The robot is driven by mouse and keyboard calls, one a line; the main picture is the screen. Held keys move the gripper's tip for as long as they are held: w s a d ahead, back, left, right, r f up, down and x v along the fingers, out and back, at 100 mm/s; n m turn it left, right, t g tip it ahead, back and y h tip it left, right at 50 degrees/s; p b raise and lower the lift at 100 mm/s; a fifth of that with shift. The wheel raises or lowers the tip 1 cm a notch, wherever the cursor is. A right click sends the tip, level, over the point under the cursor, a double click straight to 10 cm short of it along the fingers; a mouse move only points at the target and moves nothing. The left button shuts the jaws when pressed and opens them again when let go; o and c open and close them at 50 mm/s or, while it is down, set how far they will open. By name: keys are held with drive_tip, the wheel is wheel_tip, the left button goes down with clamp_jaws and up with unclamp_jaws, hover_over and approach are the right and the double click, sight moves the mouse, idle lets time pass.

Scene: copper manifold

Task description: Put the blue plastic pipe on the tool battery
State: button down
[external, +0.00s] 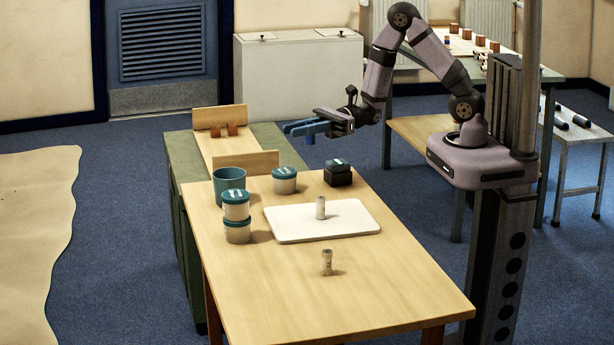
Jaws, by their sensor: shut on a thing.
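The blue plastic pipe (303,128) is held in the air in the external view, sticking out to the left of my gripper (326,121). My gripper is shut on it, and the fingers partly hide its right end. The tool battery (338,176), a dark block with a green top, stands on the wooden table (340,290) near its back edge. My gripper and the pipe appear above the battery in the picture, clear of it; their exact distance from it in depth cannot be told.
Beside the battery is a lidded tub (285,182). Two stacked tubs (237,216) and a teal bucket (229,180) stand further left. A white board (290,226) bears a small cylinder (320,207); another cylinder (327,262) stands in front. The table's front is clear.

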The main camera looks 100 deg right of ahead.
drive_tip(key=s+d+m+h, duration=0.2)
drive_tip(key=s+d, duration=0.1)
drive_tip(key=d, duration=0.4)
wheel_tip(320, 180, up, 2)
drive_tip(key=n+y+p, duration=0.2)
drive_tip(key=y, duration=0.1)
hover_over(337, 172)
drive_tip(key=w+d, duration=0.1)
drive_tip(key=w, duration=0.2)
wheel_tip(337, 172, down, 10)
drive_tip(key=shift+s, duration=0.2)
drive_tip(key=shift+d+f+b, duration=0.1)
drive_tip(key=shift+b, duration=0.3)
drive_tip(key=c, duration=1.6)
unclamp_jaws()
drive_tip(key=shift+r+h, duration=0.2)
drive_tip(key=shift+h, duration=0.1)
